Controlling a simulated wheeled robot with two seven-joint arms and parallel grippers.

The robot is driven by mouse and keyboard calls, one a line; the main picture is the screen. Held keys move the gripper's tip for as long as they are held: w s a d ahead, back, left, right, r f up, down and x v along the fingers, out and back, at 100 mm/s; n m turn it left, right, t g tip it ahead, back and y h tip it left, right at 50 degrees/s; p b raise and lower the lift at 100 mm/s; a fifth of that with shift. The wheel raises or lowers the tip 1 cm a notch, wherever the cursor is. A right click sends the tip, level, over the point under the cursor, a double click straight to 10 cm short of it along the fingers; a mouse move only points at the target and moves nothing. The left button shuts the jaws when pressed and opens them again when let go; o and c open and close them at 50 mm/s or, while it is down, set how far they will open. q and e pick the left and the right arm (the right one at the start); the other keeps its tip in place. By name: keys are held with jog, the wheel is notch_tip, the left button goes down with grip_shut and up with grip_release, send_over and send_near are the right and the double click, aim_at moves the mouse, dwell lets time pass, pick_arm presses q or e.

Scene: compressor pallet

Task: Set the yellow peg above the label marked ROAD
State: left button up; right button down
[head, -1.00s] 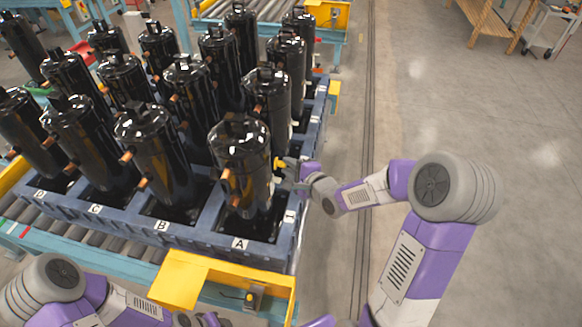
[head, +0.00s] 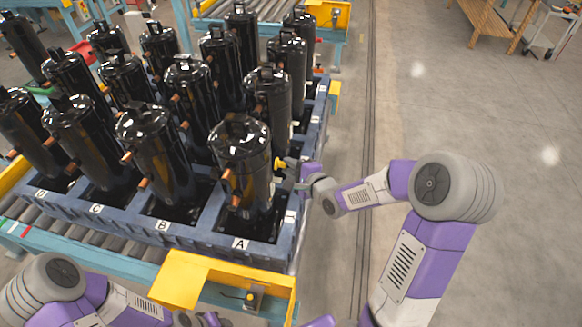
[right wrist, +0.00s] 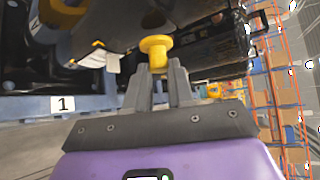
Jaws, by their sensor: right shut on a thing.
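A yellow peg (head: 280,163) is at the right side of the near right black compressor. My right gripper (head: 291,169) is shut on it. The right wrist view shows the peg's round flanged head (right wrist: 156,44) sticking out beyond the fingertips (right wrist: 161,78). A white label marked 1 (right wrist: 63,104) is on the blue pallet edge left of the fingers. Labels A (head: 240,244), B (head: 162,226) and C (head: 95,209) run along the pallet's front edge. I see no readable ROAD label. My left gripper (head: 215,320) is mostly cut off at the bottom edge.
Several black compressors with copper stubs stand in rows on the blue pallet (head: 200,238), close beside my right gripper. A yellow bracket (head: 215,275) stands in front of it. The floor to the right (head: 450,110) is open.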

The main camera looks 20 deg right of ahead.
jog(key=shift+w+a, duration=0.45)
jog(key=shift+a, duration=0.1)
dwell(0.9)
jog(key=c, duration=0.9)
grip_release()
